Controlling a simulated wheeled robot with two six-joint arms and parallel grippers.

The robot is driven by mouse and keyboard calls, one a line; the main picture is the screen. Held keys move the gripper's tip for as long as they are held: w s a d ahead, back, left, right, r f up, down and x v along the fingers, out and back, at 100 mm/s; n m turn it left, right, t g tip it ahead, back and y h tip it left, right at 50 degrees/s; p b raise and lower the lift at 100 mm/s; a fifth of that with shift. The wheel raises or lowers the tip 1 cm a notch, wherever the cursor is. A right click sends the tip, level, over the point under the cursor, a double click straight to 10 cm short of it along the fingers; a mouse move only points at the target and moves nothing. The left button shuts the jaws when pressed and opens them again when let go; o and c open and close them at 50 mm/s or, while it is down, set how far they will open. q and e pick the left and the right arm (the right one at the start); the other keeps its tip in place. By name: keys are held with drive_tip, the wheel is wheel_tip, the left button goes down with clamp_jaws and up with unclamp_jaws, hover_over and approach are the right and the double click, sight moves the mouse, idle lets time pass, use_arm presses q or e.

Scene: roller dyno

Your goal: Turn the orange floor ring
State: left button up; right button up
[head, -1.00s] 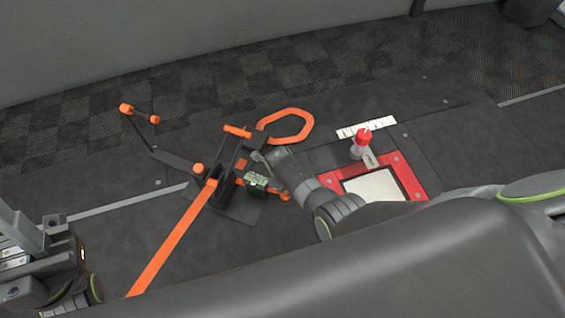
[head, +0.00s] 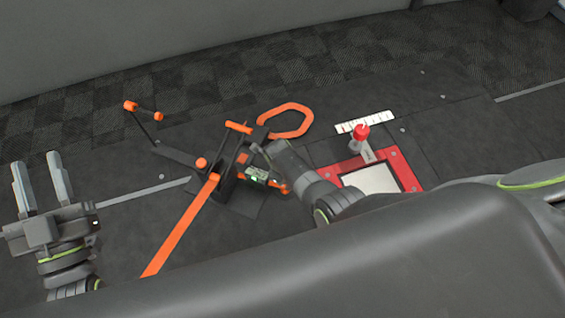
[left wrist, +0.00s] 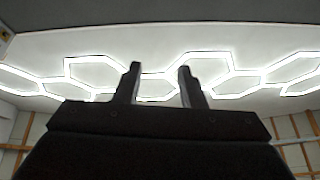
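The orange floor ring (head: 291,106) is a flat hexagonal loop at the middle of the head view, beside a black ratchet device with an orange strap (head: 180,232). My left gripper (head: 36,160) is at the far left, open and empty, its two fingers pointing up in the picture. It is well away from the ring. In the left wrist view its fingers (left wrist: 160,68) stand apart against the ceiling. My right arm reaches in to the ratchet, just below the ring. Its gripper (head: 258,160) is partly hidden among the dark parts, so its fingers cannot be made out.
A red-framed plate (head: 408,170) with a red-knobbed lever (head: 361,132) lies to the right, with a white marked strip (head: 380,119) behind. An orange-ended bar (head: 143,111) stands at the upper left. Dark floor is clear between my left gripper and the strap.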

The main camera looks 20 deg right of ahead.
use_arm(q)
wheel_tip(320, 180, down, 15)
drive_tip(key=s+n+g+p, duration=0.1)
drive_tip(key=n+g+p, duration=0.1)
drive_tip(key=g, duration=0.8)
drive_tip(key=s+d+f+g+h+p, duration=0.2)
drive_tip(key=s+f+g+p, duration=0.1)
drive_tip(key=s+f+g, duration=0.6)
drive_tip(key=shift+s+d+f+p, duration=0.35)
drive_tip(key=shift+s+f, duration=0.7)
drive_tip(key=shift+s, duration=0.65)
drive_tip(key=shift+a, duration=0.1)
